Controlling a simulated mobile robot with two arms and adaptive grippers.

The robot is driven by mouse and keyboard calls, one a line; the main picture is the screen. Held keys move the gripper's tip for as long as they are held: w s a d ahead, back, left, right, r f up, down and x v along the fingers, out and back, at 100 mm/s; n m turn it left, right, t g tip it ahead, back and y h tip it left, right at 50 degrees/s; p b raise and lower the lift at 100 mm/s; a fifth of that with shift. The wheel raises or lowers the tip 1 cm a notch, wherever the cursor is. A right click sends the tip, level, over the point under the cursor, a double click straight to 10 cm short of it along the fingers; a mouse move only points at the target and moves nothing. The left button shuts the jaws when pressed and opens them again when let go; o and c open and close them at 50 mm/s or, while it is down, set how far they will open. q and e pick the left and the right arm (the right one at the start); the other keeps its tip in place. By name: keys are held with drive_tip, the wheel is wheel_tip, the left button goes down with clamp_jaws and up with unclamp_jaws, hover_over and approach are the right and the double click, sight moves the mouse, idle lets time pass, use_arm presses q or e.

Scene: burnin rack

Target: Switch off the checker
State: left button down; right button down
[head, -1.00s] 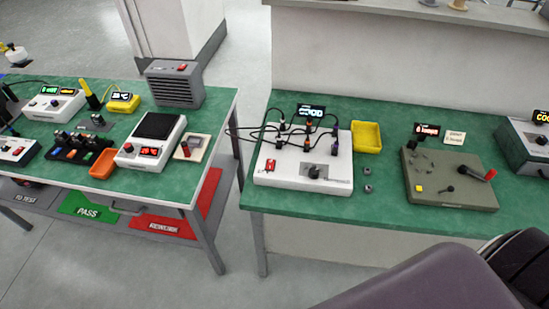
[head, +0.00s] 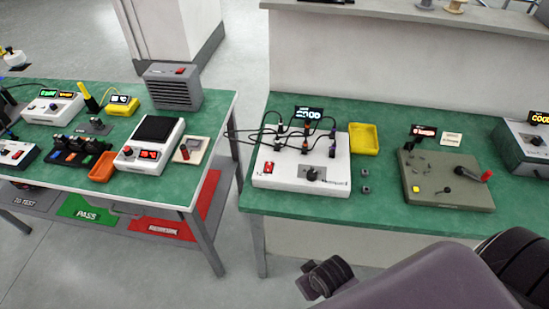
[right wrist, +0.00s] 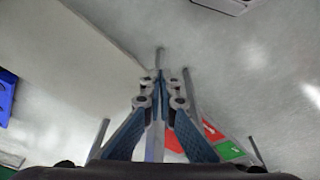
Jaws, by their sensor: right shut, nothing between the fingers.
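No label that I can read names the checker. On the right green table stands a white box (head: 275,178) with cables plugged into its top, a knob (head: 314,174), a red switch (head: 269,168) and a lit display (head: 309,113) behind it. On the left table stands a white box with a black plate (head: 157,129) and a red lit display (head: 151,154). A smaller white box with a red switch (head: 15,153) is at its left edge. My right gripper (right wrist: 161,76) is shut and empty in the right wrist view, away from the tables' devices. My left gripper is out of view.
An olive panel (head: 470,199) with a red-handled crank is on the right table, beside a yellow tray (head: 364,139). A grey box (head: 525,150) is at the far right. An orange tray (head: 103,167) is on the left table. Open floor lies between the tables.

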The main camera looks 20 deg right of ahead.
drive_tip(key=w+a+r+n+t+y, duration=0.15)
drive_tip(key=w+r, duration=0.25)
drive_tip(key=r, duration=0.7)
drive_tip(key=w+d+r+n+y, duration=0.1)
drive_tip(key=w+r+n, duration=0.1)
drive_tip(key=w+r, duration=0.1)
drive_tip(key=w+d+r+n+y, duration=0.1)
drive_tip(key=w+r+n, duration=0.2)
drive_tip(key=w, duration=0.3)
drive_tip(key=w+d+r+n+y, duration=0.1)
drive_tip(key=w+r+n, duration=0.1)
drive_tip(key=w, duration=0.3)
drive_tip(key=shift+w+d+r+n+y, duration=0.15)
drive_tip(key=shift+r+n+y, duration=0.05)
drive_tip(key=shift+r, duration=0.25)
drive_tip(key=shift+w+d+r+n+y, duration=0.1)
drive_tip(key=shift+r+n+y, duration=0.05)
drive_tip(key=shift+r, duration=0.3)
drive_tip(key=w+d+r+t+y, duration=0.1)
drive_tip(key=w+d+r, duration=0.6)
drive_tip(key=r, duration=0.3)
drive_tip(key=shift+w+r+n, duration=0.25)
drive_tip(key=shift+w+n, duration=0.15)
drive_tip(key=shift+w, duration=0.4)
drive_tip(key=shift+a+f+y+p, duration=0.1)
drive_tip(key=shift+y+p, duration=0.2)
